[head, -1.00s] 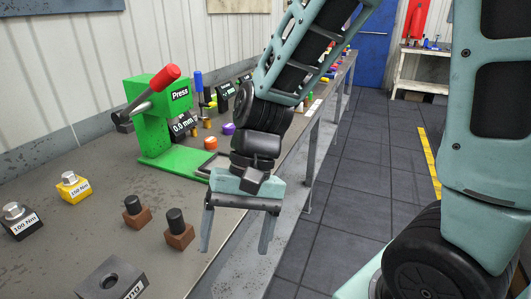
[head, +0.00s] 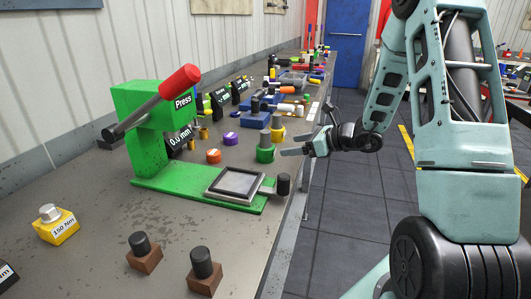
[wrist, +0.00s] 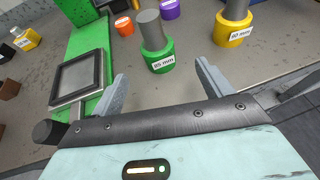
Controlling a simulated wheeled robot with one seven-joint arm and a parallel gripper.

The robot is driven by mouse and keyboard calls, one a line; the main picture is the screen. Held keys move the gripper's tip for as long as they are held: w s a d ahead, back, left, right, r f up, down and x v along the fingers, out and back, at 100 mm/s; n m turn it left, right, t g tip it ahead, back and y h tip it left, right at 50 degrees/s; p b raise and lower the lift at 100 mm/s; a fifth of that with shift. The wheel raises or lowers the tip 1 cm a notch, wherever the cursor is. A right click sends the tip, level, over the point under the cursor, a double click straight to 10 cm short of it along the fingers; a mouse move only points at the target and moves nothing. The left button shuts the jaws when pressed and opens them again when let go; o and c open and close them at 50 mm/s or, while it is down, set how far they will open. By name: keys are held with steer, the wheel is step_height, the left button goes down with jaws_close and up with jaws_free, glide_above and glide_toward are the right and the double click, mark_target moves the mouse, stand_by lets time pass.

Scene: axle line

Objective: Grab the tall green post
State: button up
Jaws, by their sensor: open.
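The tall green post (head: 265,155) stands upright on the bench, with a green ring-shaped base and a grey cylinder on top. In the wrist view its green base (wrist: 158,60) reads 85 mm, and it stands ahead of the fingers, lined up roughly between them. My gripper (head: 289,145) is open and empty, at the bench's right edge, just right of the post and pointing left toward it. Its two fingers show at either side in the wrist view (wrist: 160,82). I see no contact with the post.
A yellow post (head: 278,131) marked 80 mm stands just behind the green one. Purple (head: 231,138) and orange (head: 213,156) pieces lie to the left. The green press (head: 150,135) with its framed plate (head: 235,184) is nearer. Brown-based pegs (head: 204,278) stand in front.

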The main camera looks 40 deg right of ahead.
mark_target(261, 150)
steer(key=p+x, duration=0.1)
steer(key=x, duration=0.6)
steer(key=shift+w+a+f, duration=0.15)
steer(key=shift+w+a, duration=0.1)
steer(key=p+x, duration=0.1)
steer(key=x, duration=0.4)
steer(key=shift+f, duration=0.15)
steer(key=c, duration=1.5)
steer(key=shift+o, duration=0.2)
